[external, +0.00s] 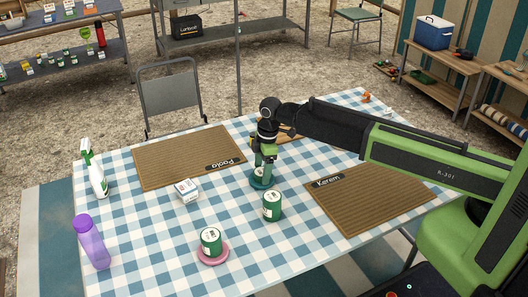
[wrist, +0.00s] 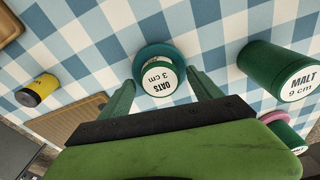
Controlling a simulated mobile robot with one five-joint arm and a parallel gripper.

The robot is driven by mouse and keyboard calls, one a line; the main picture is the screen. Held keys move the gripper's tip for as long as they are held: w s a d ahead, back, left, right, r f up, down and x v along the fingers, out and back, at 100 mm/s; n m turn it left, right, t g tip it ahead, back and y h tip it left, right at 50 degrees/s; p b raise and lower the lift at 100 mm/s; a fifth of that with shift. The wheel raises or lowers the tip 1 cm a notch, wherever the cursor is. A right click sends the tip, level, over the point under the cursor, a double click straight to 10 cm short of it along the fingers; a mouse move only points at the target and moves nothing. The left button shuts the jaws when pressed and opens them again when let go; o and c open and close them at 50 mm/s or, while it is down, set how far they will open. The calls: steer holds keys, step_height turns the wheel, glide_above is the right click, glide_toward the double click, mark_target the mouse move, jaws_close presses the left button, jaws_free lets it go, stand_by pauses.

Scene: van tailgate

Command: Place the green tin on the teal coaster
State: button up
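A short green tin (wrist: 158,90) with a white lid label reading OATS 3 cm sits over the teal coaster (external: 260,185), which shows as a teal rim (wrist: 158,50) behind it in the wrist view. My gripper (external: 264,163) points down just above the coaster; in the wrist view its two green fingers (wrist: 160,82) flank the tin, with a slim gap seeming to show beside it. The tin's underside is hidden. Another green tin (external: 273,206), labelled MALT 9 cm in the wrist view (wrist: 275,75), stands nearby on the tablecloth. A third green tin (external: 210,240) stands on a pink coaster (external: 212,258).
A white box (external: 186,190), a purple bottle (external: 92,242) and a spray bottle (external: 97,178) stand on the left. A yellow-and-black jar (wrist: 38,90) shows in the wrist view. Bare checked cloth lies around the tins.

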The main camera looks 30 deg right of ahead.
step_height(320, 180, up, 12)
steer(key=d+p, duration=0.1)
steer(key=p, duration=1.1)
steer(key=shift+s+d+r, duration=0.15)
steer(key=shift+d+r, duration=0.05)
steer(key=shift+d, duration=0.05)
steer(key=shift+f, duration=0.1)
steer(key=s+d+m, duration=0.2)
steer(key=d+m, duration=0.6)
steer(key=d, duration=1.2)
steer(key=s+d+m+h, duration=0.1)
steer(key=s+d+m, duration=0.2)
steer(key=d+m, duration=0.5)
steer(key=d, duration=1.3)
steer(key=shift+s+d, duration=0.15)
